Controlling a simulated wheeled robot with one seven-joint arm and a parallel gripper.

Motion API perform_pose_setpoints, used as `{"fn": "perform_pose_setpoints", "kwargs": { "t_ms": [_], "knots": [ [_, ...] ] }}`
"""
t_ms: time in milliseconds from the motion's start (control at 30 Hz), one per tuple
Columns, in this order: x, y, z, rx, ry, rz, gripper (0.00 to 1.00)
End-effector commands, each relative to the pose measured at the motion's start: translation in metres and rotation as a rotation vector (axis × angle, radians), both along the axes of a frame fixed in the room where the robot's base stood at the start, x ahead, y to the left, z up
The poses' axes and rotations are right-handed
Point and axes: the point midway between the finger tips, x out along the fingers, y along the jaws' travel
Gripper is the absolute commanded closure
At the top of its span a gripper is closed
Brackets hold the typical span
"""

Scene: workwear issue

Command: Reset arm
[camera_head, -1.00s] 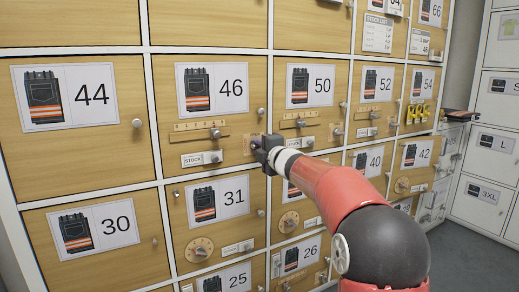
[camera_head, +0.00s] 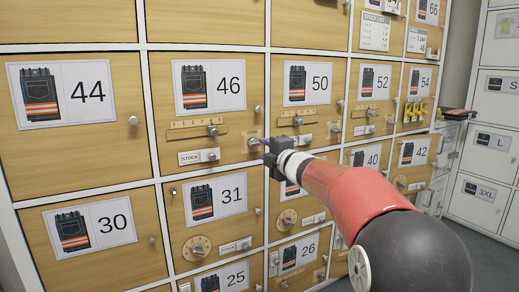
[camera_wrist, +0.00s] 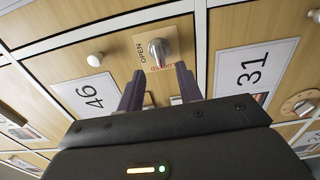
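My gripper (camera_head: 265,146) is in front of the lower right corner of locker door 46 (camera_head: 237,112). In the wrist view, its two dark fingers (camera_wrist: 160,82) are apart with nothing held between them. A silver knob (camera_wrist: 158,48) on a plate marked OPEN and CLOSED lies just beyond the fingertips, apart from them. In the head view, the latch plate (camera_head: 252,140) shows beside the fingertips. My arm comes in from the lower right, bent and extended toward the lockers.
Wooden locker doors, including 44 (camera_head: 68,150), 31 (camera_head: 174,222) and 50 (camera_head: 328,105), carry protruding knobs and dials. Door 46 also has a slider (camera_head: 213,130) and a STOCK plate (camera_head: 188,158). White lockers (camera_head: 492,150) stand at the right, with floor between.

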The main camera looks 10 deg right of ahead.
Motion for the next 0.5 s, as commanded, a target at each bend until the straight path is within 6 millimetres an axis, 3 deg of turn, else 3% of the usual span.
{"fn": "perform_pose_setpoints", "kwargs": {
  "t_ms": [200,500],
  "knots": [
    [-0.019,-0.006,0.0,0.0,0.0,0.0,0.65],
    [-0.02,-0.006,0.0,0.002,0.001,-0.001,0.65]
  ]
}}
